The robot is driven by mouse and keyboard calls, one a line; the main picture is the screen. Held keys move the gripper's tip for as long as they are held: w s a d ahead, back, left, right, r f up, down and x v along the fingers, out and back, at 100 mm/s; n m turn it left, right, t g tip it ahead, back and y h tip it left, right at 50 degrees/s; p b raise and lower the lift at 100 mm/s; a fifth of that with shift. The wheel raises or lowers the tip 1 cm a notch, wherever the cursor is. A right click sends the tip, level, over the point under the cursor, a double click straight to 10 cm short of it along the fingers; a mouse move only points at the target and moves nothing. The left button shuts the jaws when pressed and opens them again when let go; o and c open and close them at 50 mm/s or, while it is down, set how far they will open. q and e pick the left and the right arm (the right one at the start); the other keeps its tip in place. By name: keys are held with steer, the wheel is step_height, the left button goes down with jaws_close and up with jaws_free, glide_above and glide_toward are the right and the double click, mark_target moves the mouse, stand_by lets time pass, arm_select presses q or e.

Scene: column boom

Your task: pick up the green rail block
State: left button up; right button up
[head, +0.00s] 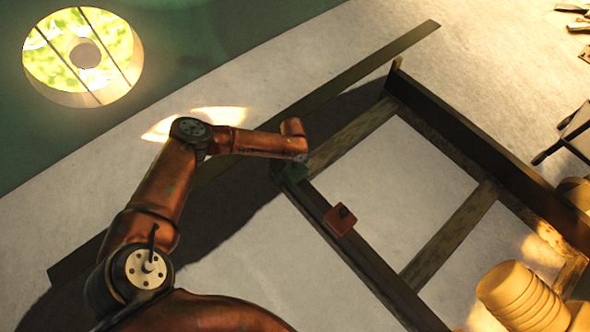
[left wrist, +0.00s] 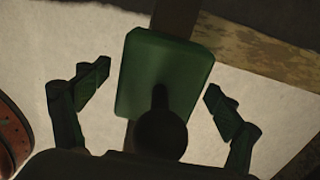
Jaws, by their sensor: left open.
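The green rail block (head: 294,173) sits on a dark rail at the near-left corner of a frame in the head view. In the left wrist view the green block (left wrist: 165,75) lies on the rail, with a dark round knob on it pointing toward the camera. My left gripper (head: 299,158) is right at the block in the head view and hides part of it. In the left wrist view its fingers (left wrist: 157,95) are spread to either side of the block, with a gap on each side. My right gripper is not in view.
A red block (head: 340,219) with a dark knob sits further along the same rail. The frame has crossbars (head: 449,236) and a tall far rail (head: 480,140). Stacked tan pots (head: 518,295) stand at the lower right. A long dark board (head: 350,75) lies behind my arm.

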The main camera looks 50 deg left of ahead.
arm_select(q)
steer(key=shift+c, duration=0.4)
steer(key=c, duration=2.1)
steer(key=shift+w+r, duration=0.1)
steer(key=shift+r, duration=0.05)
